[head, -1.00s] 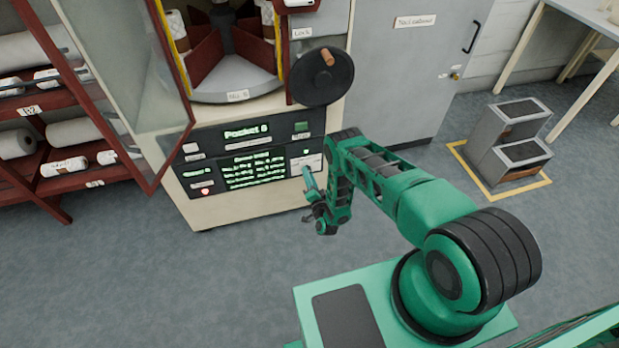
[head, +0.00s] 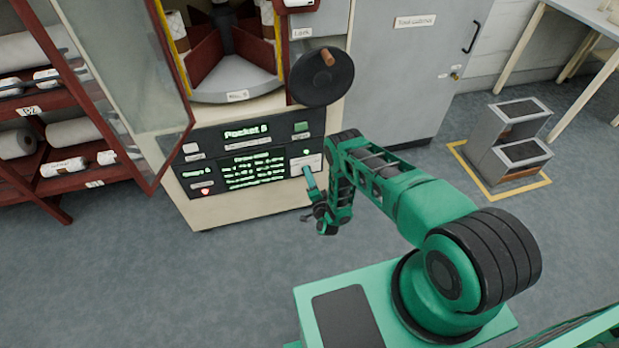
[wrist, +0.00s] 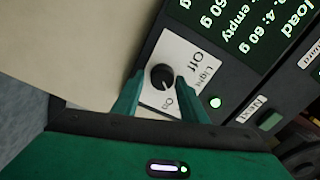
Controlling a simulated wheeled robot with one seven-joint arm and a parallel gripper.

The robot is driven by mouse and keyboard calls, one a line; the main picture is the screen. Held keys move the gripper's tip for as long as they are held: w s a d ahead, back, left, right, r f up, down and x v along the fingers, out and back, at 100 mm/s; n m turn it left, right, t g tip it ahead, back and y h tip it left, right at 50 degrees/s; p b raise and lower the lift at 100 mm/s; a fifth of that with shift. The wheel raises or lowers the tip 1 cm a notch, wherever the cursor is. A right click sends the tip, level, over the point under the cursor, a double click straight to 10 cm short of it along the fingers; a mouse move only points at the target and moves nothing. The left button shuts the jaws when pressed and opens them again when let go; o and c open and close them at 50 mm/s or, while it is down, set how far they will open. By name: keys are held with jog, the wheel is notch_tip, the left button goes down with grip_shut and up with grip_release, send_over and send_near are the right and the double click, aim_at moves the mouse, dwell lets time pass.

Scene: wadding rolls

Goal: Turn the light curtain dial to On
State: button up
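The light curtain dial (wrist: 162,76) is a round black knob on a white plate (wrist: 184,50) marked Off, Light and On. A small pale mark on the knob appears to face the On side, but it is tiny. My gripper (wrist: 159,80) has its two green fingers on either side of the knob, with narrow gaps showing, so it looks open around the dial and not clamped. In the head view my gripper (head: 311,182) is at the right end of the machine's panel (head: 250,160), and the knob is hidden there.
A green lamp (wrist: 215,102) glows beside the plate, near a green button (wrist: 270,121). A black handwheel (head: 323,80) stands above the panel. A glass door (head: 130,80) hangs open at left. Grey steps (head: 510,140) stand on the floor at right.

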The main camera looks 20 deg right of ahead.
jog(key=shift+o, duration=0.5)
jog(key=shift+a, duration=0.1)
jog(key=s, duration=1)
jog(key=shift+s, duration=0.35)
